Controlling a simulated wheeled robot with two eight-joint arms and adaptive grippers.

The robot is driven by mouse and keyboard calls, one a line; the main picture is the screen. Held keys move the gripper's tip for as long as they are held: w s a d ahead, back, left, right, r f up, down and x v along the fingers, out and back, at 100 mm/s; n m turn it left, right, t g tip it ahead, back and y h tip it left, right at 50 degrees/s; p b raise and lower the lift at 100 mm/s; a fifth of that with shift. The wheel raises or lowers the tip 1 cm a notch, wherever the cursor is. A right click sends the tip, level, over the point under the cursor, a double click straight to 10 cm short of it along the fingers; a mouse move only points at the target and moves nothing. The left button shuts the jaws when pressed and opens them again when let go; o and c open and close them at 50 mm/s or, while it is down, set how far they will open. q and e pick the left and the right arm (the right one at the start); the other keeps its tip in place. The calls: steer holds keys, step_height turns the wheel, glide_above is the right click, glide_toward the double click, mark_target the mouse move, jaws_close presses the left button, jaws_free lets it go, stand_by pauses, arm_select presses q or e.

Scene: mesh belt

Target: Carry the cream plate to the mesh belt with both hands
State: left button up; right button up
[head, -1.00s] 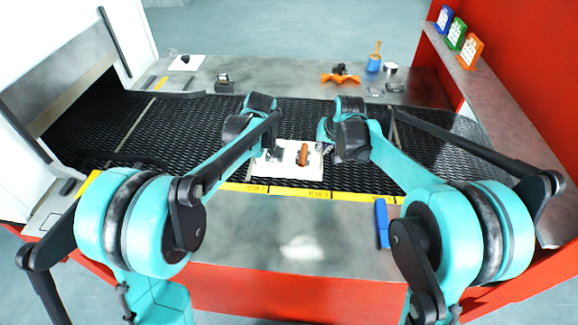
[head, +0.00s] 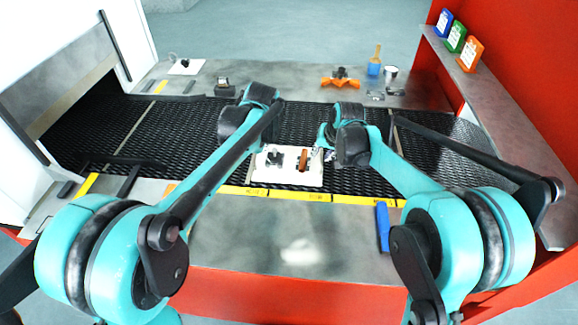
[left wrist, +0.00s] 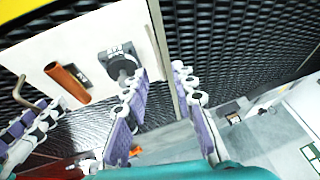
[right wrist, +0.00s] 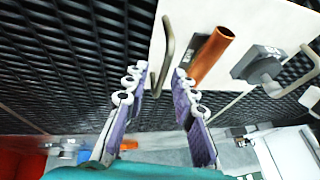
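The cream plate (head: 289,177) lies flat at the front of the black mesh belt (head: 220,160), just behind its yellow edge strip. It carries a copper-coloured cylinder (head: 304,158) and a dark grey fitting (head: 274,157). My left gripper (left wrist: 160,100) is open at the plate's left edge; its fingertips are hidden behind my arm in the head view. My right gripper (right wrist: 158,90) is open at the plate's right side, fingers spread either side of a bent metal handle (right wrist: 165,52). I see no finger pressing on the handle.
A steel ledge (head: 300,250) runs in front, with a blue object (head: 382,227) at right. Behind the belt stand an orange part (head: 340,82), a blue cup (head: 373,68) and a white cup (head: 391,74). A red wall with a shelf bounds the right.

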steer(key=shift+r, duration=0.15)
arm_select(q)
steer(key=v, duration=0.6)
arm_select(e)
steer(key=v, duration=1.1)
steer(key=shift+s+r, duration=0.2)
steer(key=shift+r, duration=0.1)
steer(key=shift+d, duration=0.1)
